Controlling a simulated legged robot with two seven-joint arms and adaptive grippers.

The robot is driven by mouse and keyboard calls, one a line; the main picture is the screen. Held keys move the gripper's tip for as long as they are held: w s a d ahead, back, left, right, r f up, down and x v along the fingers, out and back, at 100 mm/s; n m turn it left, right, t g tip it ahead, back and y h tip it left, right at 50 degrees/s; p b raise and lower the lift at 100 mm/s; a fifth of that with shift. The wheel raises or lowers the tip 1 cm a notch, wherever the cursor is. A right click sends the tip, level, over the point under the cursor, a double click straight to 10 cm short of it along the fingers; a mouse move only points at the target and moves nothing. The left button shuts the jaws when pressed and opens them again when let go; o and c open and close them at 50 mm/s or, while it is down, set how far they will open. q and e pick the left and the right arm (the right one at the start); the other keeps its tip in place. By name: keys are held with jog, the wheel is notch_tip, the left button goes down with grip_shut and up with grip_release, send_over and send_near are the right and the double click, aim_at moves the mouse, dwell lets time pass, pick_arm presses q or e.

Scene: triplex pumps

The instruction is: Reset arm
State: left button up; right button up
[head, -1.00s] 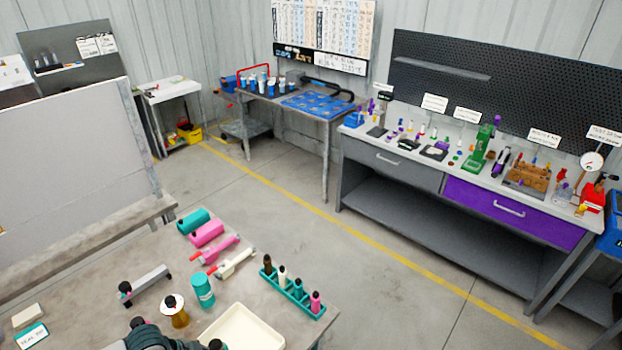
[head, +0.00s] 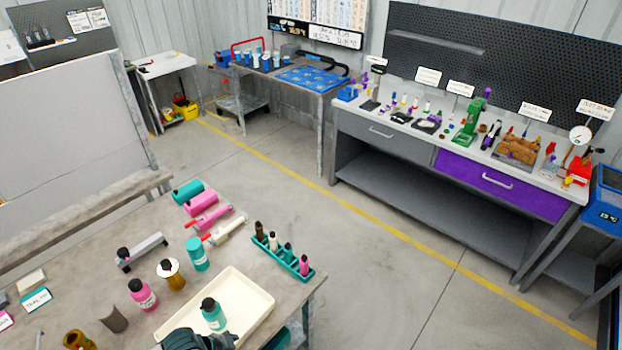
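A dark part of one of my arms or grippers (head: 198,340) shows at the bottom edge, over the front of the cream tray (head: 262,300). I cannot tell which arm it belongs to, and its fingers are not clearly visible. A teal bottle with a black cap (head: 214,315) stands upright in the tray, just above this dark part. I cannot tell whether the two touch. No other gripper can be made out.
On the table are a pink bottle (head: 142,295), an amber bottle (head: 171,274), a teal cylinder (head: 197,254), a teal rack (head: 283,258) with small bottles, and pump parts (head: 200,203). The floor (head: 385,290) to the right is clear. A workbench (head: 430,160) stands beyond.

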pick_arm(q)
jog(key=s+d+f+n+t+y, duration=0.1)
jog(key=s+d+f+n+t, duration=0.1)
jog(key=s+d+f+n, duration=0.25)
jog(key=s+a+f+n+g+y, duration=0.1)
jog(key=s+a+f+n+y, duration=0.2)
jog(key=s+a+f+n, duration=0.3)
jog(key=s+f+g, duration=0.1)
jog(key=s+f, duration=0.1)
jog(key=f, duration=1.1)
jog(key=s+f+g, duration=0.1)
jog(key=s+f, duration=0.1)
jog(key=f, duration=1.1)
jog(key=s+a+f+b, duration=0.1)
jog(key=s+a+f, duration=0.2)
jog(key=s+f, duration=1.1)
jog(key=shift+s+f+g+y, duration=0.3)
jog(key=shift+s+f+g, duration=0.1)
jog(key=shift+s, duration=0.85)
pick_arm(e)
jog(key=shift+s+d+f, duration=0.4)
jog(key=shift+d+f, duration=0.2)
jog(key=shift+d, duration=0.1)
